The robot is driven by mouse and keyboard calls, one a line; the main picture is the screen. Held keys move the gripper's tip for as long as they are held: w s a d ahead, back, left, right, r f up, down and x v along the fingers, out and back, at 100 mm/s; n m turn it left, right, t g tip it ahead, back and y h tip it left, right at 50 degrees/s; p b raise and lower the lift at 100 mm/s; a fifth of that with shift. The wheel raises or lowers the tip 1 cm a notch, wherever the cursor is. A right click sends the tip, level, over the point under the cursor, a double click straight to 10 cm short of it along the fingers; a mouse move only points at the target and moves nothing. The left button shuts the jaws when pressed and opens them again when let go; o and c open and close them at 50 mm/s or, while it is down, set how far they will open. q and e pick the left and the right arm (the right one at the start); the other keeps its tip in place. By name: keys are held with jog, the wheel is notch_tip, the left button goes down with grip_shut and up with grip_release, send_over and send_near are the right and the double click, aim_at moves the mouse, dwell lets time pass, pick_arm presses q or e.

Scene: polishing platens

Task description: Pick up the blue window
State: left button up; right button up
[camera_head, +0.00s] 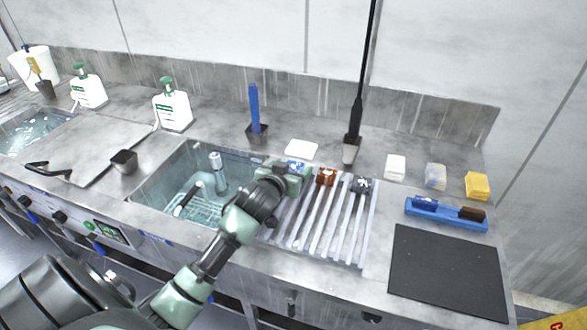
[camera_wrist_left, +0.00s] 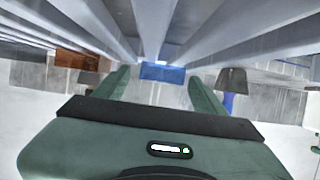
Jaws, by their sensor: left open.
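A small blue piece, which looks like the blue window (camera_wrist_left: 162,73), shows between the fingertips in the left wrist view. In the head view a bit of blue (camera_head: 296,164) shows at the far end of the slatted rack, mostly hidden by my left gripper. My left gripper (camera_head: 292,174) reaches over the back left of the rack. In the left wrist view my left gripper (camera_wrist_left: 160,82) is open, with a finger on each side of the blue piece; contact cannot be told. My right gripper is not in view.
The slatted rack (camera_head: 329,222) also holds a brown piece (camera_head: 326,177) and a dark piece (camera_head: 361,185) at its back. A water-filled sink (camera_head: 165,187) is to its left. A blue tray (camera_head: 445,214) and black mat (camera_head: 446,274) lie right. A black-handled tool (camera_head: 355,118) stands behind.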

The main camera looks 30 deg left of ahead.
pick_arm(q)
jog(key=c, duration=1.5)
jog(key=shift+c, duration=0.2)
